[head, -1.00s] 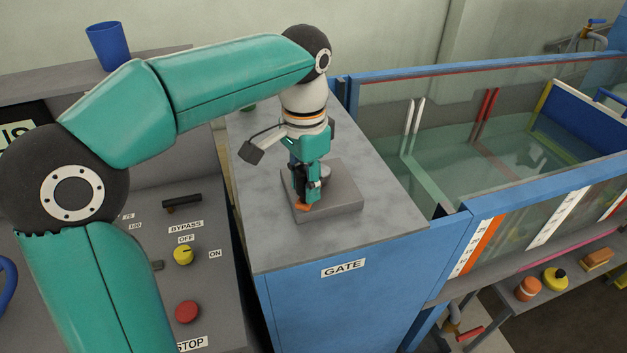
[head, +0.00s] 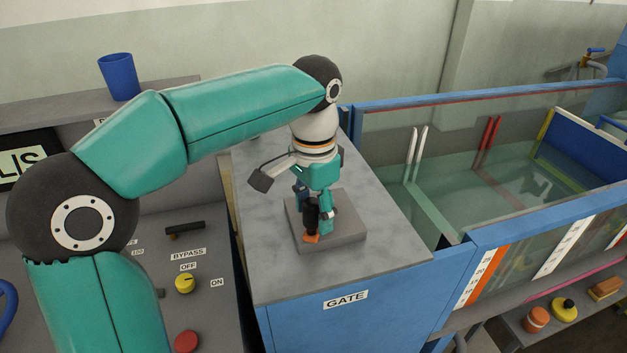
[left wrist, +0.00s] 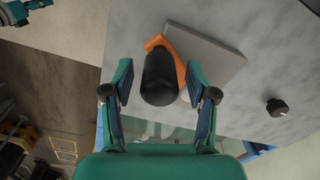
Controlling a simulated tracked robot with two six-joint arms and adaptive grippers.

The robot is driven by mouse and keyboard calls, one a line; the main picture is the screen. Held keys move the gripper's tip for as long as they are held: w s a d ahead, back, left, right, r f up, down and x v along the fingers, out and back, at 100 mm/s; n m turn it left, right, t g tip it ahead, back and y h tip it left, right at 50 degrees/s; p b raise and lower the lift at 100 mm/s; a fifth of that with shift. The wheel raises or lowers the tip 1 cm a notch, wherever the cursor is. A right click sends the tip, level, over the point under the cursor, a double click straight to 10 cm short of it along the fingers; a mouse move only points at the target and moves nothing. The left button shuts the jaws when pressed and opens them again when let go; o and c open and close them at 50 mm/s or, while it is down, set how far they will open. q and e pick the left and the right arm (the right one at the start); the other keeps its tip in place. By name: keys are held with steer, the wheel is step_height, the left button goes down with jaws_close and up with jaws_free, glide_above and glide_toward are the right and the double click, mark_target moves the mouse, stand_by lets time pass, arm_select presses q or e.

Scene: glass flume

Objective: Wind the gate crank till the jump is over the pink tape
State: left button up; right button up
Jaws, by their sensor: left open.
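The gate crank has an orange arm (head: 311,239) and an upright black handle (head: 311,213). It sits at a grey block on top of the blue cabinet labelled GATE (head: 345,299). My left gripper (head: 313,206) reaches down over the handle from above, its fingers open on either side. In the left wrist view the black handle (left wrist: 160,78) stands between the spread fingers, with a gap on each side, and the orange arm (left wrist: 166,47) shows behind it. A pink strip (head: 566,268) runs along the flume's lower front. I cannot make out a jump in the water.
The glass flume (head: 480,170) stands right of the cabinet. A control panel with a yellow knob (head: 185,283) and red button (head: 187,342) is at left. A blue cup (head: 119,77) stands behind. An orange jar (head: 536,319) is on the shelf at right.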

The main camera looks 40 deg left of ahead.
arm_select(q)
step_height(320, 180, up, 10)
steer(key=shift+w+r, duration=0.1)
steer(key=shift+r, duration=0.45)
stand_by(0.4)
